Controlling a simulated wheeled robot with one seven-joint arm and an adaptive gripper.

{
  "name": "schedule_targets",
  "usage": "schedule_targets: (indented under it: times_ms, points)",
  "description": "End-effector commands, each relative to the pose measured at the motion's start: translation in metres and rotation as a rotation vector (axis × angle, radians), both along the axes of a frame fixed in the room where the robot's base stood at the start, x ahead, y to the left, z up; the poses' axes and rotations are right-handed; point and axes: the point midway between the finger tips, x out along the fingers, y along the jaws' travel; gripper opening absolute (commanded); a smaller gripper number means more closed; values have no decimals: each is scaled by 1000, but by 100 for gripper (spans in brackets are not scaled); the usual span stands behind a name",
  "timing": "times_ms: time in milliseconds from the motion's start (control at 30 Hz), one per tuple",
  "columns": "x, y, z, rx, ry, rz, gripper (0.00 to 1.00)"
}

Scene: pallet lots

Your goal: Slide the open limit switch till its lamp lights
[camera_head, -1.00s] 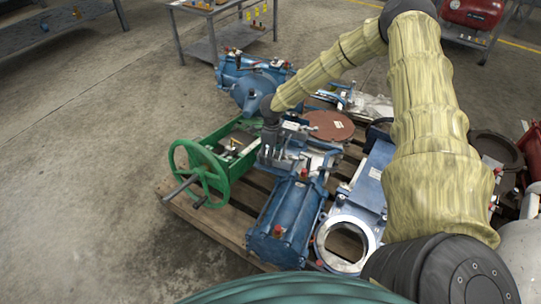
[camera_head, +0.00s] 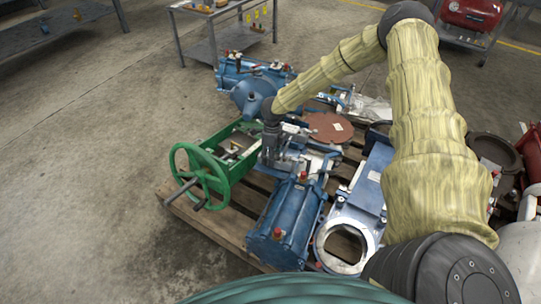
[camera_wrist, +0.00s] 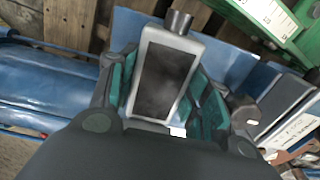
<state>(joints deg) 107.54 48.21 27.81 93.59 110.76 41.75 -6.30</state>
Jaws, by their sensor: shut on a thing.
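The limit switch (camera_wrist: 165,75) is a light grey box with a dark face and a round grey knob on its top end, seen in the wrist view. My gripper (camera_wrist: 162,92) is shut on it, with teal finger pads on both sides. In the head view my gripper (camera_head: 270,155) points down at the valve assembly, between the green yoke frame and the blue cylinder. The switch is hard to make out there behind the fingers. No lit lamp shows in either view.
The green handwheel (camera_head: 201,177) stands left of my gripper, and the blue cylinder (camera_head: 285,225) is in front. A blue gate valve body (camera_head: 370,190) is at the right. A wooden pallet (camera_head: 215,225) lies underneath. The floor at left is clear.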

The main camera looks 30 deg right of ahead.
Motion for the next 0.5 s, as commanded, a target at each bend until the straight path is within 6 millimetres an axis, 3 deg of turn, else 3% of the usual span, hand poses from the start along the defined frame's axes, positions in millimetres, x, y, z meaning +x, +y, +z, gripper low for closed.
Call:
schedule_targets:
  times_ms: [200, 233, 333, 500]
  points:
    - [0, -1, 0, -1, 0, -1, 5]
    - [0, -1, 0, -1, 0, -1, 50]
    - [0, -1, 0, -1, 0, -1, 68]
    - [0, 0, 0, -1, 0, -1, 70]
